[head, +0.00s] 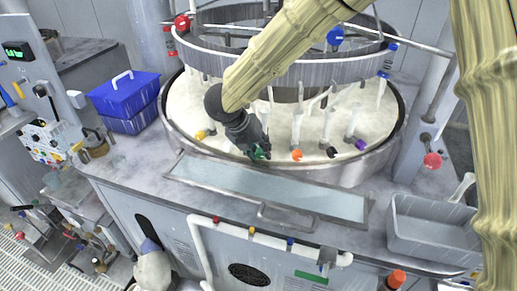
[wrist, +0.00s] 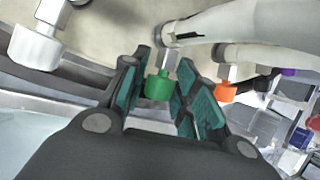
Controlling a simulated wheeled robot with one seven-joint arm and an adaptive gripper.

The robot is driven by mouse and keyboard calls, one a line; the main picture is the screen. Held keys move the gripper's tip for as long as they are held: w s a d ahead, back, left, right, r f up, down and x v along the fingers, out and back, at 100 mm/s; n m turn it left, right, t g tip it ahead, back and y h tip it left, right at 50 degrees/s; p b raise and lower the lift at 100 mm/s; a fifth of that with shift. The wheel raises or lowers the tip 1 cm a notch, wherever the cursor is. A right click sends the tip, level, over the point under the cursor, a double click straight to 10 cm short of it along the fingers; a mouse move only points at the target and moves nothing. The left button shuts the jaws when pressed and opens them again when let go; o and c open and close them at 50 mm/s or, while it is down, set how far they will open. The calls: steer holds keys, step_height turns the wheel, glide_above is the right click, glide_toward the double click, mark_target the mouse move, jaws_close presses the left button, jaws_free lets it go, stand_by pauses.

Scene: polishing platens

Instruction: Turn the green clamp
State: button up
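The green clamp (wrist: 159,86) is a small green knob on a metal stem, at the end of a pale curved arm over the platen. In the wrist view it sits between the two teal-padded fingers of my gripper (wrist: 165,92). A gap shows between the knob and the right finger; contact on the left side is unclear. In the head view my gripper (head: 257,153) is at the front rim of the round platen (head: 215,118), and the green clamp is mostly hidden behind it.
An orange clamp (wrist: 225,92) is close to the right finger; a purple clamp (head: 360,145) is farther right. A white knob (wrist: 36,46) is at the left. A yellow clamp (head: 200,135), a blue box (head: 124,92) and a grey tray (head: 432,228) stand around the platen.

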steer(key=shift+s+r, duration=0.1)
steer(key=c, duration=0.3)
steer(key=shift+s+r, duration=0.1)
steer(key=shift+c, duration=0.2)
steer(key=shift+a+n+h+p, duration=0.15)
steer(key=shift+h+p, duration=0.05)
steer(key=shift+h, duration=0.5)
steer(key=shift+a+n+h+p, duration=0.1)
steer(key=shift+n+h+p, duration=0.1)
steer(key=shift+h, duration=0.5)
